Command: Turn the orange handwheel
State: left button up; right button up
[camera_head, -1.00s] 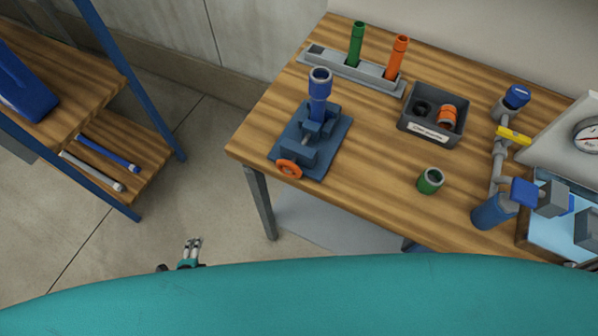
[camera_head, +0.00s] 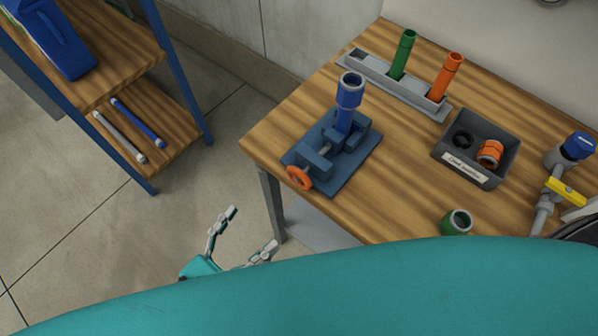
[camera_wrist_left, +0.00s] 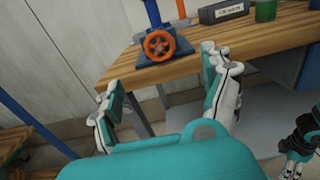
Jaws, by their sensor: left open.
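The orange handwheel (camera_head: 299,177) is on the front end of a blue vise (camera_head: 335,150) near the left front corner of the wooden bench. A blue pipe (camera_head: 347,105) stands upright in the vise. The handwheel (camera_wrist_left: 159,45) faces the left wrist view. My left gripper (camera_head: 252,228) is open and empty, in front of the bench and below the handwheel in the head view. In the left wrist view its spread fingers (camera_wrist_left: 162,72) frame the space under the handwheel, apart from it. My right gripper (camera_wrist_left: 294,167) shows small at the lower right there; its jaw state is unclear.
The bench (camera_head: 410,180) holds a grey rack (camera_head: 370,78) with green and orange pipes, a labelled bin (camera_head: 475,168), a green fitting (camera_head: 456,222) and a valve pipe (camera_head: 548,200). A blue-framed shelf (camera_head: 175,70) stands left. Floor between is clear.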

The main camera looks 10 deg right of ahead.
aim_at(297, 180)
pick_arm(q)
jog(key=p+x, duration=0.4)
jog(key=x, duration=0.9)
jog(key=shift+w+d+r, duration=0.15)
jog(key=shift+w, duration=0.05)
jog(key=shift+w+d, duration=0.35)
jog(key=shift+d, duration=0.1)
pick_arm(e)
jog(key=r, duration=0.3)
jog(key=w+r, duration=0.1)
jog(key=r, duration=0.1)
jog(key=shift+d+r, duration=0.1)
jog(key=shift+d, duration=0.25)
